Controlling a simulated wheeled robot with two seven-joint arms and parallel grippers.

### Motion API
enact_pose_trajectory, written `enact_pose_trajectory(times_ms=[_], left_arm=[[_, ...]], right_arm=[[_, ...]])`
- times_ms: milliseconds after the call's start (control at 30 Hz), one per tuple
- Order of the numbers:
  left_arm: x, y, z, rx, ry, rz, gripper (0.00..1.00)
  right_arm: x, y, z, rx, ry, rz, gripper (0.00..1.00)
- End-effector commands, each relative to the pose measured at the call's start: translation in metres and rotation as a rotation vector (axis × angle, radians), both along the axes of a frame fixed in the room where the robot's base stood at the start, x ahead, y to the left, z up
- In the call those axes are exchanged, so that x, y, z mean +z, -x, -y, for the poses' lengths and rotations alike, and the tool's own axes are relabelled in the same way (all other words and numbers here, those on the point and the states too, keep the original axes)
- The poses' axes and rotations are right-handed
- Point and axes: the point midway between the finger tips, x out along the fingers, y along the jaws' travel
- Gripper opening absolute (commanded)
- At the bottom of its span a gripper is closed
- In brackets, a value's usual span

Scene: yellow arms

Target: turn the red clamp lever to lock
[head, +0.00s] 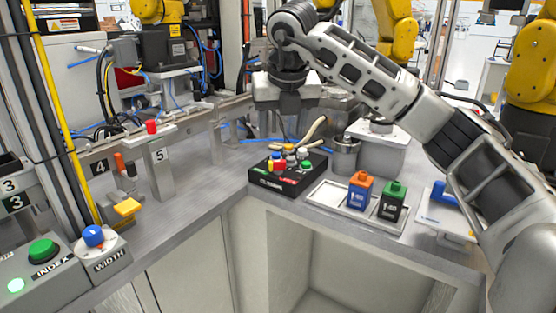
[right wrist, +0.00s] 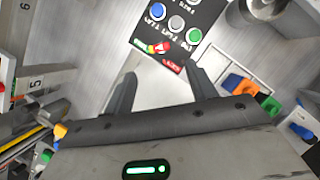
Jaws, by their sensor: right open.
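A black control box (head: 285,179) stands on the grey bench. A small red part that looks like the clamp lever (head: 279,165) sits on it beside a yellow piece. In the right wrist view the red lever (right wrist: 162,46) lies just beyond the fingertips, near a red label; its exact angle is too small to tell. My right gripper (head: 290,104) hangs above and behind the box in the head view. My left gripper is not in view.
Blue, grey and green buttons crowd the box. A post marked 5 (head: 159,172) with a red knob stands left.

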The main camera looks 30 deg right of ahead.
Motion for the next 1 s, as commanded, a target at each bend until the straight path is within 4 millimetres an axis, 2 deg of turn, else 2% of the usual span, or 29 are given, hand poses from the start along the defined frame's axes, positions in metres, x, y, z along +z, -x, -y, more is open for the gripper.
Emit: enact_pose_trajectory(times_ms=[33, 200, 400, 600, 900, 1000], left_arm=[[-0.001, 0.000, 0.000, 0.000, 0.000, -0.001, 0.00], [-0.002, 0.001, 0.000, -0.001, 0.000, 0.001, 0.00], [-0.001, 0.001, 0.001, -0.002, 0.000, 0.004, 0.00], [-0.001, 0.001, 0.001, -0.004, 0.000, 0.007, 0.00], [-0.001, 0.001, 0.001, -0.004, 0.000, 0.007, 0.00], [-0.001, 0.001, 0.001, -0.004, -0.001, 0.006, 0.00]], right_arm=[[-0.012, -0.004, 0.002, -0.002, 0.000, -0.004, 0.56], [-0.046, -0.016, 0.007, -0.001, 0.001, -0.003, 0.56], [-0.076, -0.028, 0.012, 0.001, -0.001, -0.003, 0.56], [-0.089, -0.034, 0.013, 0.003, -0.001, 0.000, 0.56], [-0.090, -0.034, 0.014, 0.003, -0.001, 0.000, 0.56], [-0.090, -0.034, 0.014, 0.003, -0.001, 0.000, 0.29]])
